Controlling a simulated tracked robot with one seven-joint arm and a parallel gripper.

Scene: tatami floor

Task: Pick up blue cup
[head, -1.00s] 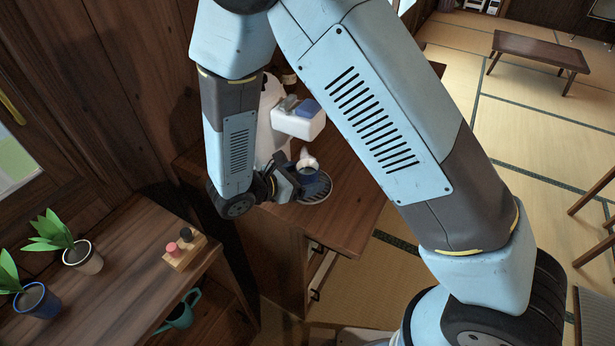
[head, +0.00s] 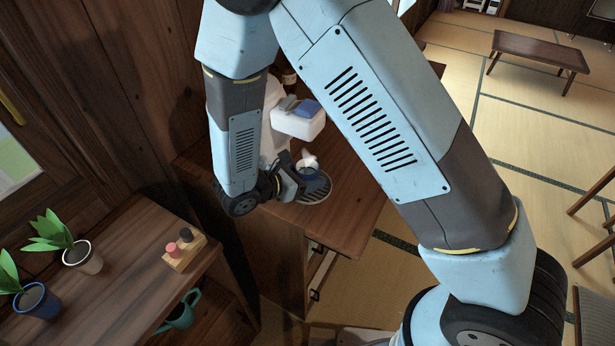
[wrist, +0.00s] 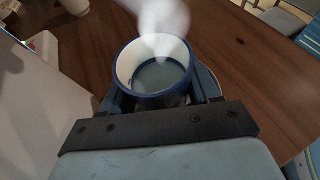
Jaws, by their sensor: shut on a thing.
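The blue cup (head: 309,172) is upright at the white coffee machine on the wooden cabinet, above or on its round slotted drip tray (head: 318,190). In the wrist view the cup (wrist: 128,90) has a blue rim, a white inside and greyish liquid, with pale steam rising from it. My gripper (head: 296,180) reaches in from the left and is shut on the cup. In the wrist view its fingers (wrist: 158,104) sit on either side of the cup's body. I cannot tell whether the cup's base touches the tray.
The coffee machine (head: 298,122) stands close behind the cup, with a bottle behind it. The cabinet top (head: 352,205) is clear to the right. A shelf at left holds potted plants (head: 82,257) and a small wooden stand (head: 184,251).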

